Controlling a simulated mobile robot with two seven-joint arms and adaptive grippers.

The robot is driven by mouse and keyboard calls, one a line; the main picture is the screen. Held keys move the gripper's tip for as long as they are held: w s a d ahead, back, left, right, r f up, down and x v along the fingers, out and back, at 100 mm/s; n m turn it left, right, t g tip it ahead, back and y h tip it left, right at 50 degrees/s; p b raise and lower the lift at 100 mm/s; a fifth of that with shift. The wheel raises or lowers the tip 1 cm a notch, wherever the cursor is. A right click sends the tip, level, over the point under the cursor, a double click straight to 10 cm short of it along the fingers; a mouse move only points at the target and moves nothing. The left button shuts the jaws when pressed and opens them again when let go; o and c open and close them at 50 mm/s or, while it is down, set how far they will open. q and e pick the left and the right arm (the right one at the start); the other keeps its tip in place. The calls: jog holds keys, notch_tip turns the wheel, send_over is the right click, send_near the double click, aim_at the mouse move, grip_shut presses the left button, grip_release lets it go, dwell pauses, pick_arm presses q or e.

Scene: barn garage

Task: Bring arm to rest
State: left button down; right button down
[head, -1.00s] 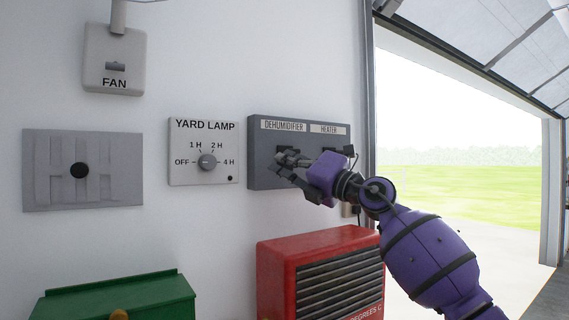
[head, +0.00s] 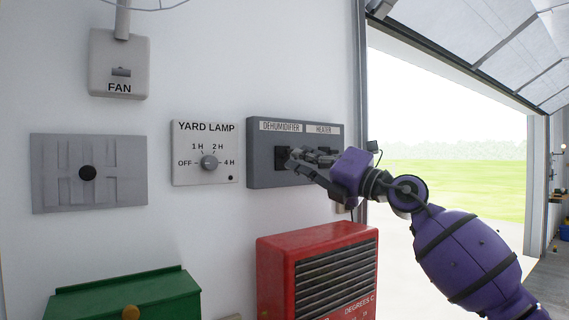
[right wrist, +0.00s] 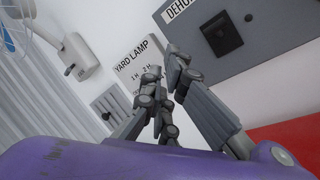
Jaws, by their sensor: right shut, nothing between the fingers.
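My right gripper (head: 300,158) is in front of the grey dehumidifier and heater switch panel (head: 262,180). In the head view its fingertips overlap the area beside the dehumidifier switch (head: 281,158), and its hand covers much of the heater side. In the right wrist view the fingers (right wrist: 163,75) are close together and hold nothing. That view shows the dehumidifier switch (right wrist: 222,36) apart from the fingers. My purple right arm comes in from the lower right. My left gripper does not show in either view.
A fan switch (head: 121,72) and a grey plate with a black knob (head: 88,173) are further left. A red heater (head: 290,249) and a green box (head: 125,297) stand below. An open garage door is at right.

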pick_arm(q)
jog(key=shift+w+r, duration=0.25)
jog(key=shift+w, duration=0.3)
pick_arm(e)
jog(key=shift+s+d+r, duration=0.3)
jog(key=shift+s+r, duration=0.1)
jog(key=shift+s, duration=0.15)
